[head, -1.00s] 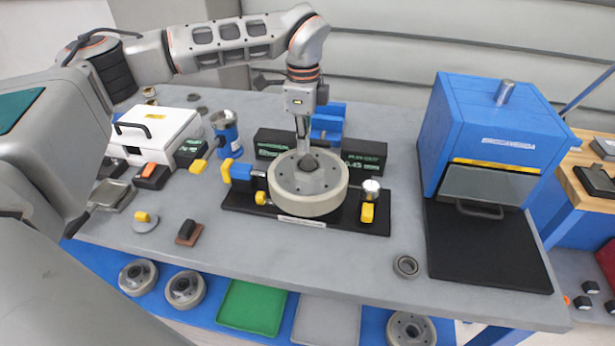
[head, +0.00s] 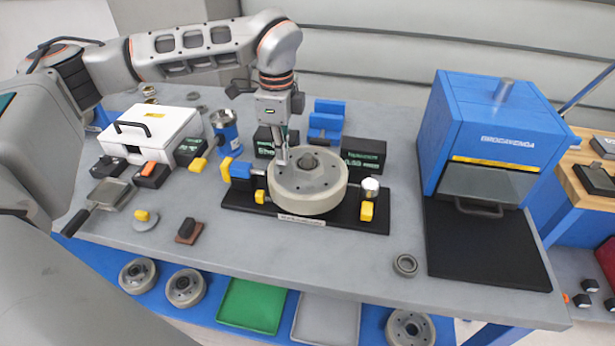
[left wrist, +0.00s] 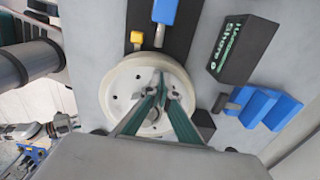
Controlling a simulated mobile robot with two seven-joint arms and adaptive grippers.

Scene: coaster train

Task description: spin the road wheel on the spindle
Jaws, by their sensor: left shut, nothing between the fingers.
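The road wheel (head: 308,186) is a pale cream disc with a grey hub face, a ring of holes and a dark centre. It lies flat on the spindle of the black fixture base (head: 235,199). My left gripper (head: 282,161) is shut and empty. It points down at the left back part of the wheel face, inside the rim. In the left wrist view the wheel (left wrist: 112,90) lies below the fingertips (left wrist: 163,90). I cannot tell whether the tips touch it. The spindle itself is mostly hidden. My right gripper is not in view.
A blue clamp block (head: 241,170) with a yellow piece and a yellow block (head: 367,211) flank the wheel. Black boxes (head: 363,154) and a blue stepped block (head: 326,121) stand behind. A blue machine (head: 495,135) is at right. The bench front is mostly clear, with a ring (head: 405,265).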

